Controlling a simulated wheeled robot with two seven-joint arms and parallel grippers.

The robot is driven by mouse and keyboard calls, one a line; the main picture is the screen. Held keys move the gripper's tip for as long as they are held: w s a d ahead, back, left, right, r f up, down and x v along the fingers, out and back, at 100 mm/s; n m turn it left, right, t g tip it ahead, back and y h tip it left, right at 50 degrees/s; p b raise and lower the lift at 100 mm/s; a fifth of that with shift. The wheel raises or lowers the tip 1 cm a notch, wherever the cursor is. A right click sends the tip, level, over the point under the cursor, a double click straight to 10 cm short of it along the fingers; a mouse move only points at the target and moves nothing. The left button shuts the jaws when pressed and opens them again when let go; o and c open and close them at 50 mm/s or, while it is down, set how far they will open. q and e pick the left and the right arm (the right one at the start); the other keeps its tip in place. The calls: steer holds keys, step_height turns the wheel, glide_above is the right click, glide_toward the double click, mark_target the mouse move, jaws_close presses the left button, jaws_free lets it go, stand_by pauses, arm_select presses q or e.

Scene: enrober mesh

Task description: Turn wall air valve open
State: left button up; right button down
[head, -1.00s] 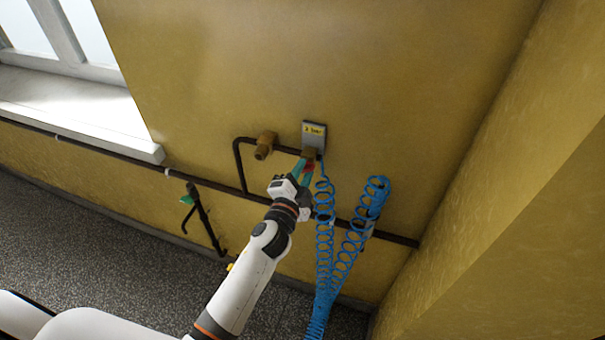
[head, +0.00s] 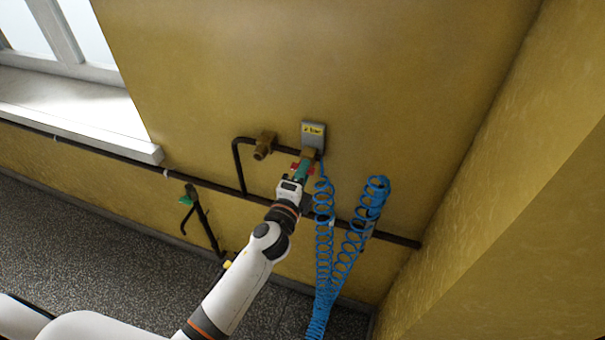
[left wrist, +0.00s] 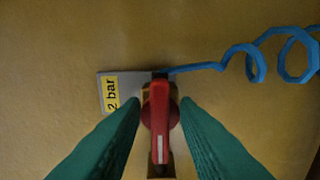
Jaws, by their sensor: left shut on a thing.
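The wall air valve is a brass body (head: 309,152) on a dark pipe, under a grey plate marked "2 bar" (head: 313,133). Its red lever (left wrist: 160,110) lies between the green fingers of my left gripper (head: 303,170) in the left wrist view, in line with the brown pipe stub below it. In the head view, red lever ends stick out on both sides of the fingers, roughly along the pipe. My left gripper is shut on the lever. The fingers hide part of the valve in the head view. My right gripper is not in view.
A blue coiled hose (head: 324,250) hangs just right of my left gripper, with another coil (head: 372,205) beside it. A long dark pipe (head: 120,158) crosses the wall. A side wall (head: 500,230) stands at right.

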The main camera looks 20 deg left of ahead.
arm_select(q)
steer(key=shift+f, duration=0.1)
steer(key=o, duration=0.6)
steer(key=shift+s, duration=0.1)
steer(key=s+b, duration=0.3)
steer(key=s, duration=0.9)
steer(key=shift+a, duration=0.2)
